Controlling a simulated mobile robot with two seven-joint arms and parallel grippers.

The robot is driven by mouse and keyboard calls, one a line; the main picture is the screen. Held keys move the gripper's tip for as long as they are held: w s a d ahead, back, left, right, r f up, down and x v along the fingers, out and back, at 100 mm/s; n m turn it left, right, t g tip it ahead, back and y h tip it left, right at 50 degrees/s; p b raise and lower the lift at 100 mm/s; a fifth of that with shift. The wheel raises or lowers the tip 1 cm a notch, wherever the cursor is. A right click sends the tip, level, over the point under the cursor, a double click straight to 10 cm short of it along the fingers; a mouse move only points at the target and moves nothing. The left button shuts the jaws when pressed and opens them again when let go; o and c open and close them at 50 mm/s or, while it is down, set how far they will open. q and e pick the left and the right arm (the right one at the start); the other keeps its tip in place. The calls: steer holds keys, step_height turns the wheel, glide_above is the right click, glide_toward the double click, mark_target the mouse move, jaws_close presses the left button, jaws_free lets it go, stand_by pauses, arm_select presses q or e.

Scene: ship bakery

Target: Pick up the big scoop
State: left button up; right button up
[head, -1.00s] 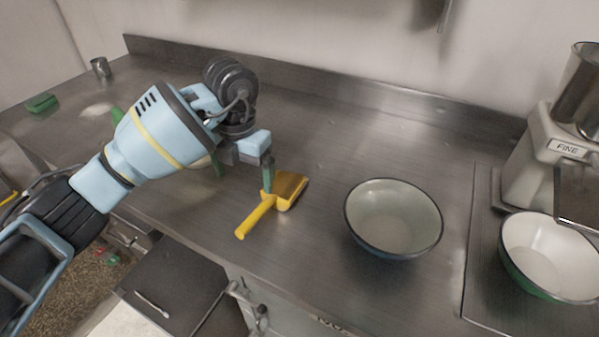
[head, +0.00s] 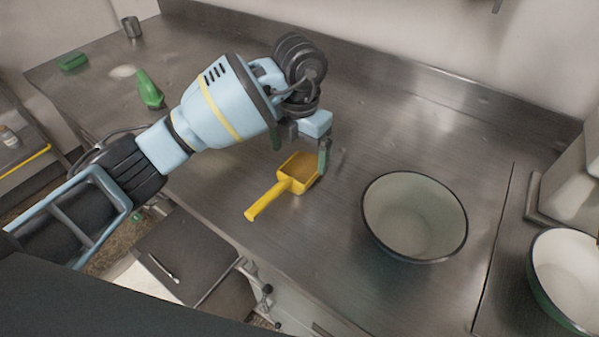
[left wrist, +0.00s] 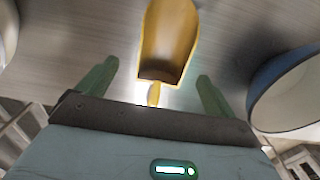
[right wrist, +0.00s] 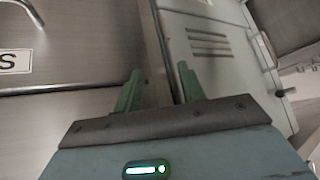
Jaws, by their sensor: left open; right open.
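The big scoop (head: 298,172) is yellow and lies on the steel counter, its handle pointing toward the front left in the head view. My left gripper (head: 300,150) is open, above the scoop's pan, with one finger on each side of it in the picture. In the left wrist view the scoop (left wrist: 168,42) shows ahead of and between the open green fingers (left wrist: 155,88), with its handle pointing toward the gripper. No contact with it can be made out. My right gripper (right wrist: 160,90) is open and empty in the right wrist view, facing cabinet fronts.
A large bowl (head: 414,217) stands right of the scoop, and a second bowl (head: 568,280) is farther right. A green scoop-like object (head: 150,90), a green block (head: 73,62) and a metal cup (head: 131,27) are at the back left. The counter in front of the back ledge is clear.

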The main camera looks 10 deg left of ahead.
mark_target(299, 169)
arm_select(q)
steer(key=f, duration=0.5)
steer(key=shift+s+d, duration=0.1)
steer(key=shift+s, duration=0.15)
steer(key=c, duration=1.1)
